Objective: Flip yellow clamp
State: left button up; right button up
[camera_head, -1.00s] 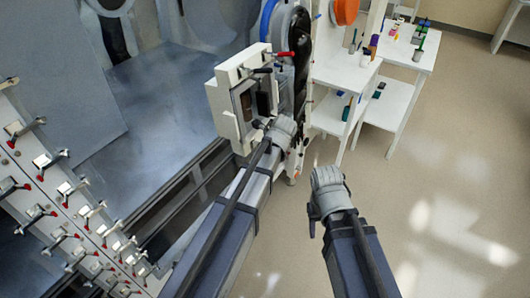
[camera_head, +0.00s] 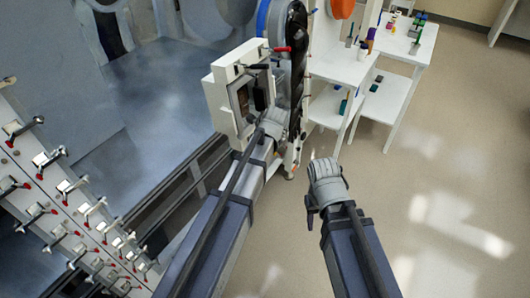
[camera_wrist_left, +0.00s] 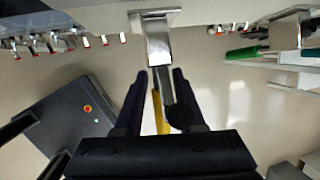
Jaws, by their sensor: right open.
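A yellow clamp part (camera_wrist_left: 160,112) shows in the left wrist view as a narrow strip below a metal bracket (camera_wrist_left: 158,40). My left gripper (camera_wrist_left: 161,75) has its two dark fingers apart, one on each side of the strip and bracket arm; I cannot tell whether they touch. A dark round knob (camera_wrist_left: 180,117) covers part of the space between the fingers. In the head view, my left arm reaches the white framed box (camera_head: 222,102), and the yellow clamp cannot be made out. My right gripper (camera_head: 323,166) is open and empty over the bare floor.
A panel with several red-tipped toggle clamps (camera_head: 62,205) runs along the left. White tables (camera_head: 345,68) with small items stand behind my right gripper. The floor (camera_head: 440,170) at right is clear. A dark box with a red button (camera_wrist_left: 75,130) shows in the left wrist view.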

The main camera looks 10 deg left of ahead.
pick_arm(q)
jog(key=shift+o, duration=0.4)
jog(key=shift+r, duration=0.15)
jog(key=p+v, duration=0.7)
jog(key=shift+r, duration=0.25)
jog(key=shift+s+d, duration=0.1)
